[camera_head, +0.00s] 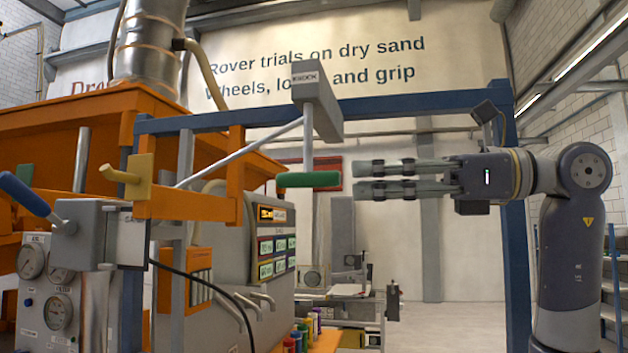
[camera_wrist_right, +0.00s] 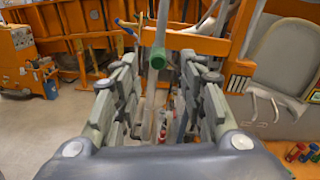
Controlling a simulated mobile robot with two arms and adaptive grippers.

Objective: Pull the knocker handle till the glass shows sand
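The knocker handle is a green horizontal bar (camera_head: 308,180) on a grey rod under a grey box marked KNOCK (camera_head: 317,97). My right gripper (camera_head: 357,179) is to the right of the handle, at about its height, with its fingers pointing at it. A gap shows between the fingertips and the handle's right end. The fingers are apart and nothing shows between them. In the right wrist view, the green handle end (camera_wrist_right: 157,58) appears ahead, between the open fingers (camera_wrist_right: 158,75). I cannot make out which part is the glass or any sand in it. My left gripper is not in view.
A blue frame (camera_head: 400,102) spans above the handle, with a post at right. An orange machine (camera_head: 60,140), a yellow lever (camera_head: 125,177), a blue-handled lever (camera_head: 25,195) and gauges (camera_head: 58,312) stand at left. Colored jars (camera_head: 303,335) are below. Space around the right gripper looks clear.

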